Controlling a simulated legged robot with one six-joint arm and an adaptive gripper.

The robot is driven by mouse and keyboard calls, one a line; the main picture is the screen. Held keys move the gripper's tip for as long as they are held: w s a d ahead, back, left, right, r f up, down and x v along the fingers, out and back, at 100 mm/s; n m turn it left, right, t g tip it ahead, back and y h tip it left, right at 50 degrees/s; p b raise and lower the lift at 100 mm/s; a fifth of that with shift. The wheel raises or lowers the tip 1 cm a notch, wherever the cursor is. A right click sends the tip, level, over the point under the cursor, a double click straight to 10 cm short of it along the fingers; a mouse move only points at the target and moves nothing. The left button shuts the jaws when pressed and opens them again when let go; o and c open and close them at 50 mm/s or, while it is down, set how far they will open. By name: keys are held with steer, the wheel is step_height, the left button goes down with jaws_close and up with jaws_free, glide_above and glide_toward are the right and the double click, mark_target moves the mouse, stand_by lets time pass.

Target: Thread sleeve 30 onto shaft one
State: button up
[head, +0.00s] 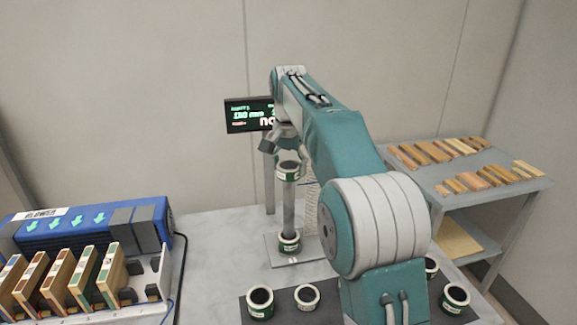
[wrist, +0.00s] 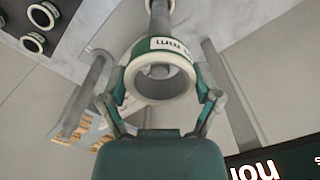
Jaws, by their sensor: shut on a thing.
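A green and cream ring-shaped sleeve (head: 288,171) is at the top of an upright grey shaft (head: 289,212). My gripper (head: 279,148) is shut on this sleeve from above. In the wrist view the sleeve (wrist: 160,93) sits between my two fingers (wrist: 162,84), with part of a white label ending in "mm" showing. The shaft (wrist: 158,22) runs away in line with it, and a grey end seems to show in the bore. I cannot tell how far the sleeve is around the shaft. Another sleeve (head: 289,242) sits around the shaft's foot, on its base plate (head: 277,256).
Several loose sleeves, including one (head: 260,302) at the front, stand on a dark mat (head: 283,311). A lit display (head: 247,114) stands behind the shaft. A blue blower (head: 90,232) and a rack of panels are at left. A side table (head: 400,167) with wooden strips is at right.

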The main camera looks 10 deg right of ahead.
steer(key=shift+f, duration=0.95)
steer(key=o, duration=0.9)
steer(key=shift+r, duration=3.45)
